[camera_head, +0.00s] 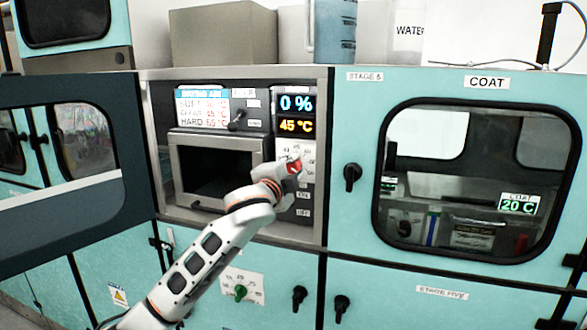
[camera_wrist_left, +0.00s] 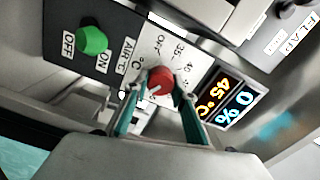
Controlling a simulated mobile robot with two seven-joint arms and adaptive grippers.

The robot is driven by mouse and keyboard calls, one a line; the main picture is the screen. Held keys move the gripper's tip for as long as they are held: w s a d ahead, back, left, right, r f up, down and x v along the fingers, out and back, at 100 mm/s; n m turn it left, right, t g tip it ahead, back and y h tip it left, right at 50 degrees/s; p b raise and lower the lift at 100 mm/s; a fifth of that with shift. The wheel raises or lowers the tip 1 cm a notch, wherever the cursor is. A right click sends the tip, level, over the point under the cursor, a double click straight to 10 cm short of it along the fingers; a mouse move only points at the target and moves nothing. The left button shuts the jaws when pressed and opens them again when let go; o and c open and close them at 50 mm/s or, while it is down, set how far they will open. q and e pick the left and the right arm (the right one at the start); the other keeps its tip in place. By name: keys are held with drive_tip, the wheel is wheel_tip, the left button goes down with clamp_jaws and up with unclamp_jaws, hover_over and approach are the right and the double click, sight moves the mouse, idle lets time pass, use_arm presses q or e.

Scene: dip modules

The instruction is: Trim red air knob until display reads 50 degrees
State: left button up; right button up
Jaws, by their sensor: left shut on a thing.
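The red air knob (camera_wrist_left: 160,80) sits on a white dial plate marked OFF, 35 and 40 in the left wrist view. It also shows in the head view (camera_head: 295,167), partly covered by my gripper. My left gripper (camera_head: 290,172) is shut on the red knob, with a teal finger on each side of it in the left wrist view (camera_wrist_left: 158,98). The display (camera_head: 296,115) above the knob reads 0 % in blue and 45 °C in yellow. My right gripper is not in view.
A green ON/OFF knob (camera_wrist_left: 92,40) is beside the red one. A black flap knob (camera_head: 237,120) is above the open chamber (camera_head: 215,165). An open dark door (camera_head: 75,170) stands at left.

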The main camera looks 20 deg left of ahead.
use_arm(q)
drive_tip(key=o, duration=1.1)
drive_tip(key=s, duration=1.2)
drive_tip(key=shift+a, duration=0.2)
